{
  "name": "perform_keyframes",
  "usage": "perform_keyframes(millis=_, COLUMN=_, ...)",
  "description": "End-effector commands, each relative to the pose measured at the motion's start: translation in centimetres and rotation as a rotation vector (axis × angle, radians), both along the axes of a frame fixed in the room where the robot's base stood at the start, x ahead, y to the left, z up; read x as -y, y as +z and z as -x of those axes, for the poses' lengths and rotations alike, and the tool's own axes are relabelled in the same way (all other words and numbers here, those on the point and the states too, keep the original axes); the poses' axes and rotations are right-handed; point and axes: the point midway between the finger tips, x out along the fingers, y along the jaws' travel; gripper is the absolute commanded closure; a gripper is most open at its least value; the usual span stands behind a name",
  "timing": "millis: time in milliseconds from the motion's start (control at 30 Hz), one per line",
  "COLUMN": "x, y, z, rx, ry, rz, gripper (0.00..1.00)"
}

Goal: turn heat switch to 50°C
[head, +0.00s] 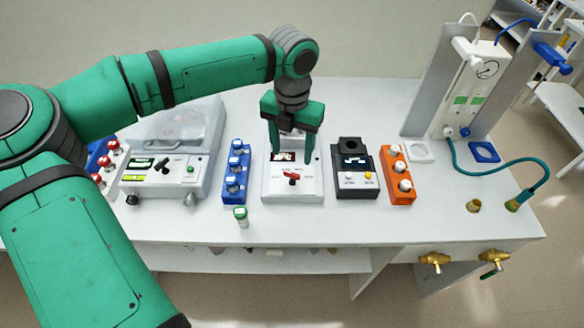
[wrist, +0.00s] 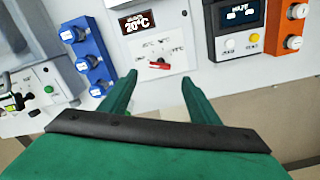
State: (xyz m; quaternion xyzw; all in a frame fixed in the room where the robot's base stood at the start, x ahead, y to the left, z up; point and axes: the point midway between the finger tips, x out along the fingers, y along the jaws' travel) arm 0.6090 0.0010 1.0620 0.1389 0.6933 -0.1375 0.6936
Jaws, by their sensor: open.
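The heat switch is a red knob (head: 291,178) on the front of a white heater unit (head: 272,191) at the bench's middle. In the wrist view the red knob (wrist: 160,65) lies nearly level, with position labels above it that are too blurred to read. The unit's small display (wrist: 137,22) reads 20°C. My green gripper (head: 292,158) is open, pointing down over the unit, behind the knob in the head view. In the wrist view the two fingertips (wrist: 158,76) are to either side of the knob, with nothing between them. I cannot tell how high above it they are.
A blue rack (head: 236,172) of vials stands left of the unit, with a green-capped vial (head: 240,215) in front. A black device (head: 354,168) and an orange rack (head: 397,176) stand to the right. A grey centrifuge-like machine (head: 205,165) is further left.

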Motion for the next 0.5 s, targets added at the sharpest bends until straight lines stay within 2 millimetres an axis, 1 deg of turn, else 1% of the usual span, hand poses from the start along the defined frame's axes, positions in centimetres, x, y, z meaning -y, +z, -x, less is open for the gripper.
perform_keyframes(millis=33, x=0.0, y=-1.0, z=0.1, rx=-0.003, ry=-0.001, rz=0.001, gripper=0.44)
perform_keyframes(millis=100, x=0.0, y=-2.3, z=0.1, rx=-0.004, ry=0.000, rz=0.002, gripper=0.44)
perform_keyframes(millis=300, x=-0.1, y=-5.6, z=0.1, rx=-0.003, ry=0.001, rz=0.002, gripper=0.44)
perform_keyframes(millis=500, x=-0.4, y=-7.5, z=0.0, rx=-0.001, ry=0.006, rz=0.003, gripper=0.44)
